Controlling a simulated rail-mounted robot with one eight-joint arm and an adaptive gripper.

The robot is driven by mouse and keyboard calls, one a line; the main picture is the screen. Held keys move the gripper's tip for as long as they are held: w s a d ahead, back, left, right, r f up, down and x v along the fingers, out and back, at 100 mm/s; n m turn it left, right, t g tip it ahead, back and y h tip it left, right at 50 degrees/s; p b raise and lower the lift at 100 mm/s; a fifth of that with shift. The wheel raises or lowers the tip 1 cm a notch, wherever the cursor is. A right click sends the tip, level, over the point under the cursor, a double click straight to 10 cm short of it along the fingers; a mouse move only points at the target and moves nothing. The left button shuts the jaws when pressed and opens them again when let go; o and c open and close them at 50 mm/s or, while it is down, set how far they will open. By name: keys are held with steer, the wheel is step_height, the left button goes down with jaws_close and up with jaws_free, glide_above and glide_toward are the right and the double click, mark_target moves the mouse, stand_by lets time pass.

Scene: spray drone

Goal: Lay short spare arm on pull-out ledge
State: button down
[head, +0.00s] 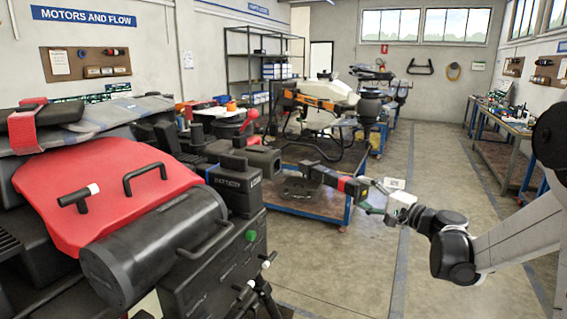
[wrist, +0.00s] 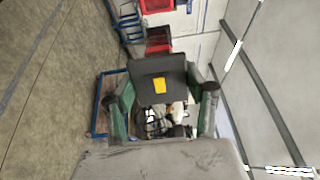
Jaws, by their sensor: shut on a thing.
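My gripper (head: 376,198) is at the centre right of the head view, with its green-edged fingers shut on a short dark arm. This short spare arm (head: 328,177) has a red band near the gripper and points left, toward the dark machine. In the wrist view, my gripper (wrist: 162,108) has its two green fingers on either side of a dark block with a yellow label (wrist: 147,72), which looks like part of the held arm. I cannot tell the pull-out ledge for certain; a dark tray-like surface (head: 293,194) lies below the arm's far end. Contact there is unclear.
A large machine with a red cover (head: 110,190) and dark boxes fills the left. A blue-edged cart (head: 318,208) stands behind the held arm. An orange and white drone (head: 325,92) is farther back. The concrete floor (head: 410,160) is open at right.

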steer(key=w+d+f+m+t+h+b, duration=0.1)
steer(key=d+f+m+t+h, duration=0.1)
steer(key=f+m+h, duration=0.2)
steer(key=w+d+f+m+t+h+b, duration=0.1)
steer(key=f+m+h, duration=0.3)
steer(key=f+h, duration=0.4)
steer(key=shift+w+d+f+t+b, duration=0.25)
steer(key=shift+w+d+t+b, duration=0.1)
steer(key=shift+d+t, duration=0.4)
steer(key=shift+s+a, duration=0.1)
